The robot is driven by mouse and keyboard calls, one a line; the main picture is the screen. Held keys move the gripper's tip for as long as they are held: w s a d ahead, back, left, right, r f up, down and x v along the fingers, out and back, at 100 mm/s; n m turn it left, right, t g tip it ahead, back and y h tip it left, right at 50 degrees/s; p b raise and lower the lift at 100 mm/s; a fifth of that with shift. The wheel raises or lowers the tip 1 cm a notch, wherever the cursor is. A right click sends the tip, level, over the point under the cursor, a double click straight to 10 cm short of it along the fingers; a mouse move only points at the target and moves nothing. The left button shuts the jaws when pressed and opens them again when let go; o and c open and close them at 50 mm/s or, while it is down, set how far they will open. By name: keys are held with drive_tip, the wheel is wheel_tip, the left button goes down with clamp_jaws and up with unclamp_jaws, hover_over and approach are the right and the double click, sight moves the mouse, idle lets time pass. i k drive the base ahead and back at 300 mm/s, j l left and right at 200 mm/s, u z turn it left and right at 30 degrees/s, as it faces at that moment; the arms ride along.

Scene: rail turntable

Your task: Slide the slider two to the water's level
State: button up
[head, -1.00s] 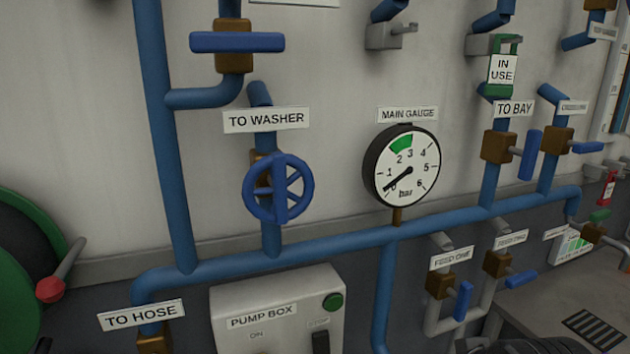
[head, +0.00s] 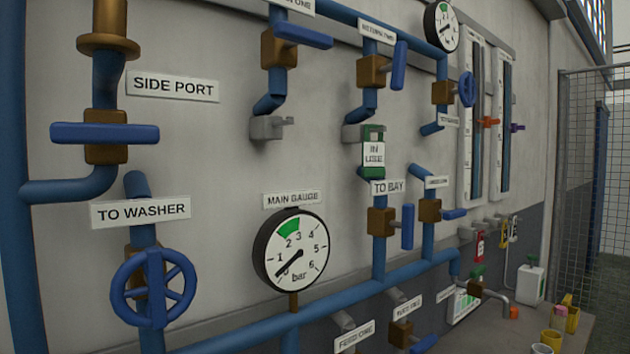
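Two tall white level gauges stand side by side on the wall at the upper right. The farther gauge (head: 497,182) carries a purple slider (head: 517,127). Both sliders sit at about mid-height. Each gauge has a dark blue vertical column. I cannot make out the water's level in either column, nor any number that tells which slider is two. My gripper is not in view.
Blue pipes with valves cover the wall left of the gauges, around a main gauge (head: 291,249). Below the level gauges, a bench (head: 530,325) holds a white jug (head: 530,284) and several yellow cups. A wire mesh fence (head: 575,170) stands at the far right.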

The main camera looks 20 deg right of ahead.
sight(514, 126)
drive_tip(key=z, duration=1.5)
